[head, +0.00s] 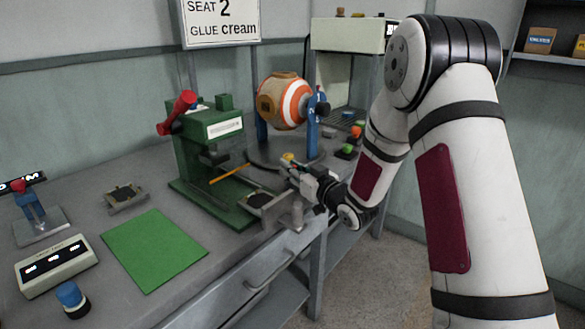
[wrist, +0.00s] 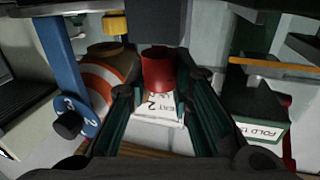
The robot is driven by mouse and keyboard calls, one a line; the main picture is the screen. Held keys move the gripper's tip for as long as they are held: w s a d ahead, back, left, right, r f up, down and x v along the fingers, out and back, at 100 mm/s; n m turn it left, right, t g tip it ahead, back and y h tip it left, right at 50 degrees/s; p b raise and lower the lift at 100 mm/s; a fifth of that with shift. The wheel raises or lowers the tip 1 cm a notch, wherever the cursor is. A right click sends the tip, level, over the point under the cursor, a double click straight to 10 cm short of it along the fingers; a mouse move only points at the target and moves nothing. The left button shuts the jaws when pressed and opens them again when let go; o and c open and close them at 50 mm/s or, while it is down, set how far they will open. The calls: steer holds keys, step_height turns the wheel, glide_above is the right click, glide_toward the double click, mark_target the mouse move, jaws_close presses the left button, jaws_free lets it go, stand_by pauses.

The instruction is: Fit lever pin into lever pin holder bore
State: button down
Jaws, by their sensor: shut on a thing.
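My gripper (head: 292,172) is stretched out over the bench's front right part, in front of the round ball stand. In the wrist view my gripper (wrist: 160,88) has its two teal-sided fingers around a short red cylinder (wrist: 158,68), which I take to be the lever pin. The red piece is hidden in the head view. A dark block (wrist: 156,22) lies just above the red piece in the wrist view; I cannot tell whether they touch. I cannot make out the holder bore in either view.
The green press (head: 208,150) with its red handle (head: 176,112) stands left of my gripper; an orange rod (head: 229,174) juts from it. The orange-white ball (head: 288,100) sits between blue posts behind. The green mat (head: 153,250) is bare.

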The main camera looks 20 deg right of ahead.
steer(key=shift+f+b, duration=0.4)
steer(key=shift+f, duration=0.1)
steer(key=c, duration=1.3)
jaws_free()
steer(key=shift+c, duration=0.2)
steer(key=v, duration=1.2)
steer(key=shift+r, duration=0.1)
